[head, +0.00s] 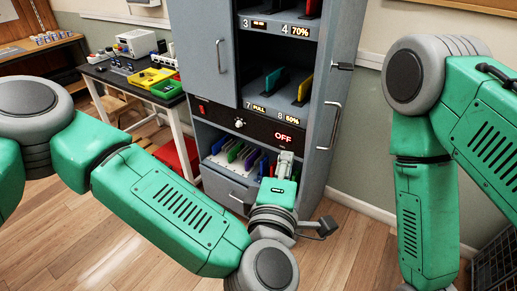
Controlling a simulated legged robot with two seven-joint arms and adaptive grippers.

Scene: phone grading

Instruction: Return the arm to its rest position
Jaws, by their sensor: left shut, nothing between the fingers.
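My left arm reaches in from the left, with its green forearm crossing the lower middle of the view. My left gripper (286,160) points away from me toward the lower part of the grey cabinet (196,40). It is shut and empty, in front of the open lower compartment. From this view I cannot tell how far it is from the cabinet. My right arm hangs down at the right side, its forearm running out of the bottom edge. The right gripper is out of view.
The lower compartment holds several coloured phones (236,152) in slots. A red OFF display (283,137) shows on the panel. Left is a bench (119,85) with yellow and green bins. Wooden floor (120,245) is free in front.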

